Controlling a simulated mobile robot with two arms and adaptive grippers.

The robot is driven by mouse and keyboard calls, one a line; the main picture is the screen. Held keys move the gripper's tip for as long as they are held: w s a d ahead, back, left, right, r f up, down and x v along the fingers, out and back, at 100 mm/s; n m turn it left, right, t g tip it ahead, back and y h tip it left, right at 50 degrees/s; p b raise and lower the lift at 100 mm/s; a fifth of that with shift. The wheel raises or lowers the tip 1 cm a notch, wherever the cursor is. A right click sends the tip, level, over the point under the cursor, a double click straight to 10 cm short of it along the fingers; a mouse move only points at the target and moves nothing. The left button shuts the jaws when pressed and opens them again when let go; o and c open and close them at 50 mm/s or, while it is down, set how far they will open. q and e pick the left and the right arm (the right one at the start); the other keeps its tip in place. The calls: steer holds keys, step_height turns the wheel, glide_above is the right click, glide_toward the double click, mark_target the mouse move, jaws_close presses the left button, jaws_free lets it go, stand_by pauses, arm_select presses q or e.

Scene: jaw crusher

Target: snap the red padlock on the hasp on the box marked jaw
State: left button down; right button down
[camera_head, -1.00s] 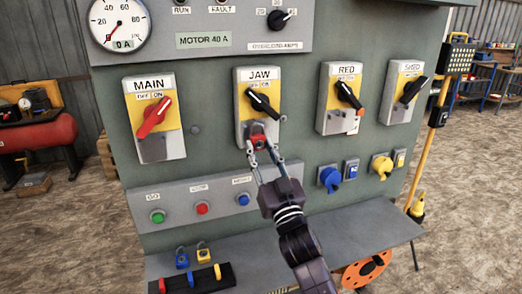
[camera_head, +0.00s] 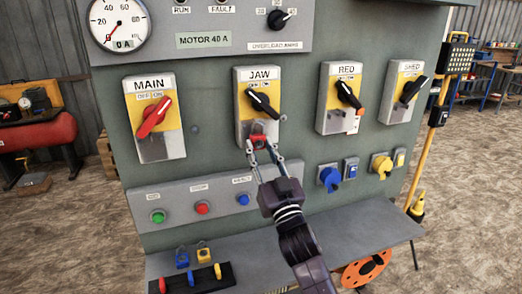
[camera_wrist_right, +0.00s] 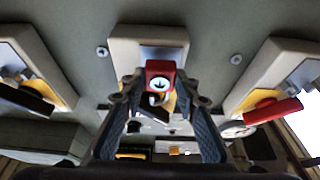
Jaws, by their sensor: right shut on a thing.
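The box marked JAW (camera_head: 243,110) has a yellow plate and a black switch handle (camera_head: 263,103) turned diagonally. The red padlock (camera_head: 258,139) is at the lower part of this box, between the fingertips of my right gripper (camera_head: 264,150). In the right wrist view the red padlock (camera_wrist_right: 160,73) sits between the two fingers of the right gripper (camera_wrist_right: 160,98), in front of the grey box. The hasp is mostly hidden behind the padlock, and I cannot tell whether the shackle is through it or closed. My left gripper is not in view.
Boxes marked MAIN (camera_head: 155,118), RED (camera_head: 341,98) and SHED (camera_head: 405,92) flank the JAW box. Below are a push-button strip (camera_head: 180,209) and a grey shelf (camera_head: 360,232) with a blue padlock (camera_head: 182,259) and a yellow padlock (camera_head: 204,256).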

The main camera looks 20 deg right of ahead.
steer(key=shift+w, duration=0.15)
steer(key=shift+w, duration=0.3)
steer(key=shift+w, duration=0.7)
steer(key=c, duration=1.4)
jaws_free()
steer(key=shift+s, duration=0.1)
steer(key=shift+s+p, duration=0.45)
steer(key=shift+s, duration=1)
steer(key=s+p, duration=0.1)
steer(key=s, duration=0.5)
steer(key=shift+p, duration=0.3)
steer(key=shift+d+f, duration=0.1)
steer(key=shift+d, duration=0.05)
